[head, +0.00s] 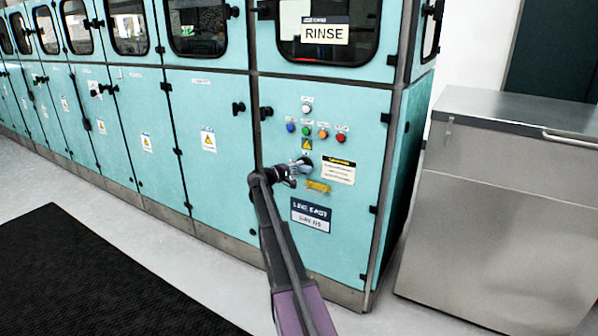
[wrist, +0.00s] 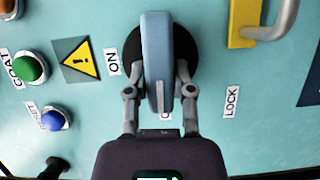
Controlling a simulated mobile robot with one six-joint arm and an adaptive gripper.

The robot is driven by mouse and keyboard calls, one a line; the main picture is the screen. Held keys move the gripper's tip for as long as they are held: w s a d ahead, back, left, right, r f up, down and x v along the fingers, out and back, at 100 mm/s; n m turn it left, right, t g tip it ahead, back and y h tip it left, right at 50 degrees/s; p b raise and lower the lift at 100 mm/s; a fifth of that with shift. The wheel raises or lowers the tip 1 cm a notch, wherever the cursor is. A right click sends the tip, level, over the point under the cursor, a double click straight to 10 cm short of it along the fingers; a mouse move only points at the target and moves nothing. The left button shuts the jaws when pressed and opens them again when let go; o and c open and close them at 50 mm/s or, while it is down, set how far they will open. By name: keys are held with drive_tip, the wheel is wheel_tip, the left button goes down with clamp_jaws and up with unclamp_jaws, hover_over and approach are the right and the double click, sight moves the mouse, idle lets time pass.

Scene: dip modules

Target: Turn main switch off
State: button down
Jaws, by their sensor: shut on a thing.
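The main switch (wrist: 157,35) is a blue-grey bar handle on a round black base, in the middle of the wrist view. The bar stands upright in that picture. An "ON" label lies to its left and a "LOCK" label to its right. A third label below it is mostly hidden by the handle and my gripper. My gripper (wrist: 160,82) is shut on the handle, one finger on each side. In the head view, my gripper (head: 297,168) is at the teal RINSE panel, largely covering the switch.
A green button (wrist: 30,68), a blue button (wrist: 54,119) and a yellow warning sign (wrist: 80,60) sit left of the switch. A yellow latch (wrist: 243,22) with a grey hook is at upper right. A steel cabinet (head: 490,220) stands right of the machine; a black mat (head: 90,275) lies on the floor.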

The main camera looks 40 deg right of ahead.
drive_tip(key=shift+w+n, duration=0.1)
drive_tip(key=shift+n, duration=0.2)
drive_tip(key=shift+c, duration=2.4)
unclamp_jaws()
drive_tip(key=a, duration=1.2)
